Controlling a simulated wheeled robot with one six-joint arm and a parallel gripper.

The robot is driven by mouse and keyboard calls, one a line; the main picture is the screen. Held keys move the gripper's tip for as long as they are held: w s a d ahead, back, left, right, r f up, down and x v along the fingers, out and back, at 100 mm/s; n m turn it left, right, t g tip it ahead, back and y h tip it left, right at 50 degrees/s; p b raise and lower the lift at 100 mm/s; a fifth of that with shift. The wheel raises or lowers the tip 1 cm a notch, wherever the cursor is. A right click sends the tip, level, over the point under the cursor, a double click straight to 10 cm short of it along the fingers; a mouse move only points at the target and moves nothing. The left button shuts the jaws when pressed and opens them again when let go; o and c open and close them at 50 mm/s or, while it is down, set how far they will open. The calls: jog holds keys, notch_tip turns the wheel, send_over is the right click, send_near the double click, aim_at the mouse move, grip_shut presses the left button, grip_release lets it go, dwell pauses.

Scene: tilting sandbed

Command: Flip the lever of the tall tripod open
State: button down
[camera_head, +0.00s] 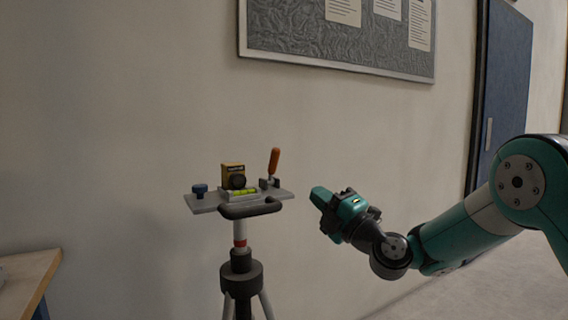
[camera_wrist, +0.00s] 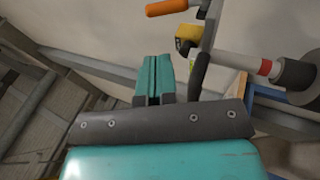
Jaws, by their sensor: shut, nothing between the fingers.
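The tall tripod (camera_head: 242,280) stands left of centre in the head view, with a flat grey plate (camera_head: 208,204) on top. The lever has an orange handle (camera_head: 274,161) and stands nearly upright at the plate's right end.
The plate carries a yellow-and-black device (camera_head: 233,176), a green level vial (camera_head: 244,192) and a blue knob (camera_head: 200,190). A dark curved handle (camera_head: 250,210) runs along its front edge. A wooden table (camera_head: 28,275) stands at the lower left. The wall is behind the tripod.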

aim_at(278, 158)
jog(key=p+x, duration=0.7)
jog(key=x, duration=0.4)
jog(key=shift+a+r, duration=0.15)
jog(key=shift+r, duration=0.05)
jog(key=shift+w+a+r+p, duration=0.1)
jog(key=shift+w+a+p, duration=0.2)
jog(key=shift+w+a, duration=0.2)
